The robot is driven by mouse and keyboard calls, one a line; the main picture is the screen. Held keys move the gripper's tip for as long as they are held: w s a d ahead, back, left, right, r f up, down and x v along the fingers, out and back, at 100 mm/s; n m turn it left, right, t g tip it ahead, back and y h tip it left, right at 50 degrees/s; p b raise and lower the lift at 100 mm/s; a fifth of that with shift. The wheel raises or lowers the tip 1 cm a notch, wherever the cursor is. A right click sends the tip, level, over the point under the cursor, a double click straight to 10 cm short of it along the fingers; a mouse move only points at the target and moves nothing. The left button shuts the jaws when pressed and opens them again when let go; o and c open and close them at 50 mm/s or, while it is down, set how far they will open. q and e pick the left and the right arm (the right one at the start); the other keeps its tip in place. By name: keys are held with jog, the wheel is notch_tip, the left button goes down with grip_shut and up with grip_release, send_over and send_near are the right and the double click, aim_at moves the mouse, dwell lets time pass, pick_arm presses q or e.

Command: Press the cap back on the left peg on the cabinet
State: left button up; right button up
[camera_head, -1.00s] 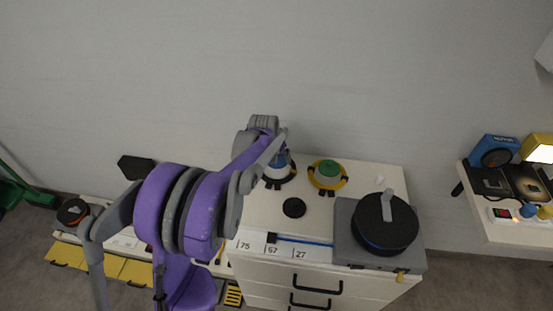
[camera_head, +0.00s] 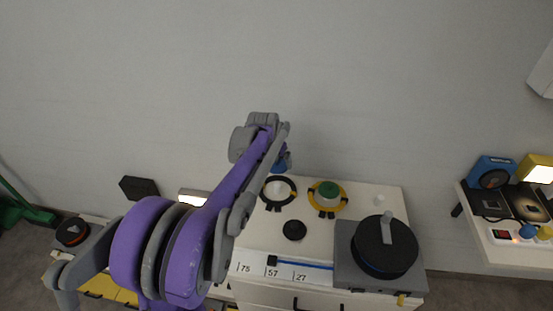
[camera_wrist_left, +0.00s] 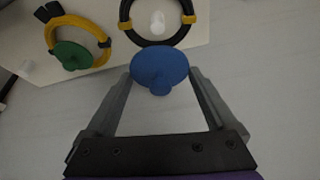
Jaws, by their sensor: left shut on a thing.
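The blue cap (camera_head: 284,161) is held in my left gripper, and it also shows in the left wrist view (camera_wrist_left: 160,64). The left gripper (camera_wrist_left: 161,78) is shut on it, one finger on each side. The left peg (camera_head: 277,188) is a bare white stub inside a black ring (camera_head: 291,199) on the cabinet top (camera_head: 330,226); the peg shows in the wrist view (camera_wrist_left: 157,22) too. The cap is apart from the peg, behind it in the head view. My right gripper is not in view.
A green cap (camera_head: 328,189) sits inside a yellow ring (camera_head: 343,204) to the right. A black knob (camera_head: 294,230), a blue-marked slider (camera_head: 305,264) and a grey box with a black dial (camera_head: 386,246) are on the cabinet. A wall stands behind.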

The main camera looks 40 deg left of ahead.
aim_at(278, 183)
pick_arm(q)
jog(key=shift+f+p, duration=0.2)
jog(key=shift+p, duration=0.1)
jog(key=shift+w+f, duration=0.1)
jog(key=shift+f, duration=0.45)
jog(key=shift+f+b, duration=0.5)
jog(key=shift+f, duration=0.15)
jog(key=shift+f+b, duration=1.55)
jog(key=shift+f, duration=0.8)
jog(key=shift+f+b, duration=0.6)
jog(key=shift+f, duration=0.25)
jog(key=o, duration=1.3)
